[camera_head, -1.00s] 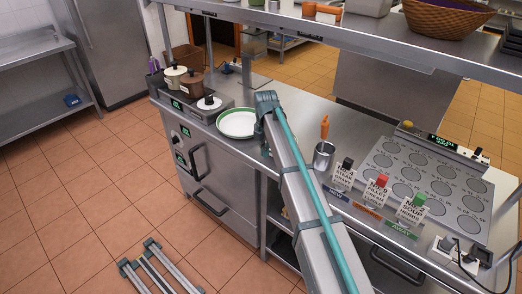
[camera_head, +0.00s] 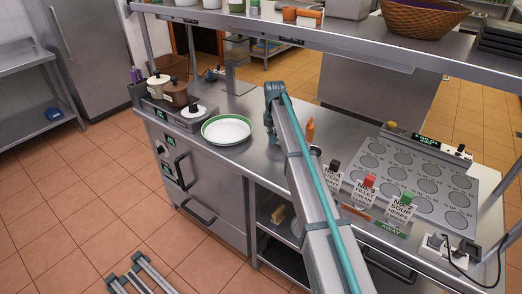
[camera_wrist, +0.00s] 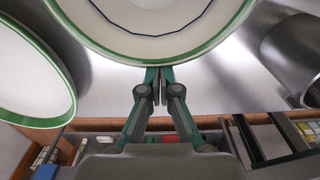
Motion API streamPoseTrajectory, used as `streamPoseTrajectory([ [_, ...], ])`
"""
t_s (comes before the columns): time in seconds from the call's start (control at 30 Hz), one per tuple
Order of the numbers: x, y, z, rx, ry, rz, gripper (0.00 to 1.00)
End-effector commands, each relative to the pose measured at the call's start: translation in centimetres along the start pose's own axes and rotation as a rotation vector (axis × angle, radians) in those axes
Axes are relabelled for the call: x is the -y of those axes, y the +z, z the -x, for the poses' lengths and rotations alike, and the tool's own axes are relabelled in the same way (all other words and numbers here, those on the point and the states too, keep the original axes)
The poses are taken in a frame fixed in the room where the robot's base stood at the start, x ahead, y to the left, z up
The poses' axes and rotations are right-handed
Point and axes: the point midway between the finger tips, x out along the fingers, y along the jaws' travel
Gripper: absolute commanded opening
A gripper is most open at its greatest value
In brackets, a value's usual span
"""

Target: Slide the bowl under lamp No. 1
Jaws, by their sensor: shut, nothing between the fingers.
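A white dish with a green rim (camera_head: 227,130) lies on the steel counter left of my arm in the head view. In the wrist view, one green-rimmed dish is at the left edge (camera_wrist: 28,75), and a green-rimmed bowl (camera_wrist: 150,40) fills the top centre. The bowl seems hidden behind my arm in the head view. My gripper (camera_wrist: 152,76) is shut and empty, its tips at the bowl's near rim; I cannot tell whether they touch it. In the head view it points down at the counter (camera_head: 275,140). I cannot make out lamp No. 1.
A steel cup (camera_wrist: 295,60) stands right of the bowl. Lidded pots (camera_head: 175,92) are at the counter's left end. Order cards (camera_head: 365,188) and a panel of round spots (camera_head: 410,180) are right of my arm. A long shelf (camera_head: 330,45) runs above the counter.

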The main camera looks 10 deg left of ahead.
Motion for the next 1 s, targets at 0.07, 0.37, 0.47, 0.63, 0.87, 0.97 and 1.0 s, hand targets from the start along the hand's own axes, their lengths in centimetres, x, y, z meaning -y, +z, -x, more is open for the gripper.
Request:
streamPoseTrajectory([
  [0.07, -0.3, 2.6, -0.1, 0.000, 0.000, -0.001, 0.00],
  [0.37, 0.0, 5.2, 0.0, 0.000, 0.000, 0.001, 0.00],
  [0.47, 0.0, 5.2, 0.0, 0.000, 0.000, 0.001, 0.00],
  [0.63, 0.0, 5.1, 0.0, 0.000, 0.000, 0.001, 0.00],
  [0.87, 0.2, 3.7, 0.1, 0.000, 0.000, 0.000, 0.00],
  [0.97, 0.4, 2.2, 0.1, 0.000, 0.000, -0.001, 0.00],
  [1.0, 0.5, 1.5, 0.1, 0.000, 0.000, 0.000, 0.00],
])
